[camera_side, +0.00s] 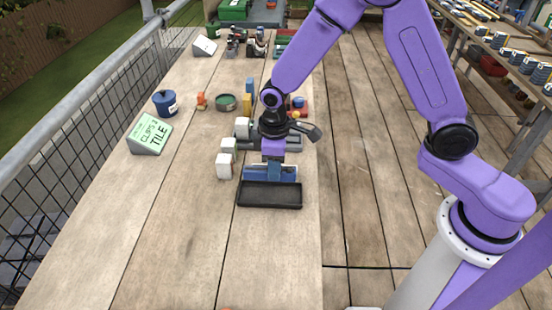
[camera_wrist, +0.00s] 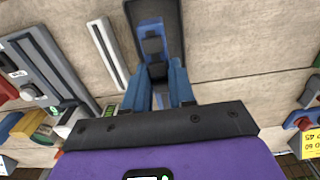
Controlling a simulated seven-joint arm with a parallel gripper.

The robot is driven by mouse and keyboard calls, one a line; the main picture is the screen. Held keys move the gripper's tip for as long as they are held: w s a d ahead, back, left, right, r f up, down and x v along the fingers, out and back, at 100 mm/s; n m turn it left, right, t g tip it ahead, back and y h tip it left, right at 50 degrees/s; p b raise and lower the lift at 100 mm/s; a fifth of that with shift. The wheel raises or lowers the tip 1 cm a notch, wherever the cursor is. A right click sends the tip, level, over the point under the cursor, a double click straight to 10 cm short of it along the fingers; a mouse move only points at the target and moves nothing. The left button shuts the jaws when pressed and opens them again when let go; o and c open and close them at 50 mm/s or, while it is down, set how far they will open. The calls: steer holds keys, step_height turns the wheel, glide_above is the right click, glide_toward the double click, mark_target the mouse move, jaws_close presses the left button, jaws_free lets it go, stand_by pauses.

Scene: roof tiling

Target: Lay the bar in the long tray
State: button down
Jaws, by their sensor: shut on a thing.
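The bar (camera_side: 256,172) is blue and shows as a level strip just behind the far rim of the long tray in the side view. My gripper (camera_side: 273,173) points down and is shut on the bar near its middle. The long tray (camera_side: 270,205) is black and shallow, with its long side parallel to the bar. In the wrist view the bar (camera_wrist: 151,27) extends away from my blue fingers (camera_wrist: 157,92) and overlaps the dark tray (camera_wrist: 174,25). The bar appears above the tray; the exact gap beneath it is unclear.
White blocks (camera_side: 224,167) stand left of my gripper, close to a grey slotted fixture (camera_side: 293,144). A green sign (camera_side: 150,133) and a blue pot (camera_side: 165,102) are farther left. The bench in front of the tray is mostly clear. A white strip (camera_wrist: 107,53) lies beside the tray.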

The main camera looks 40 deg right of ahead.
steer(key=shift+f, duration=2.8)
steer(key=shift+f, duration=0.55)
steer(key=c, duration=0.9)
jaws_free()
steer(key=shift+o, duration=0.2)
steer(key=shift+r, duration=3.5)
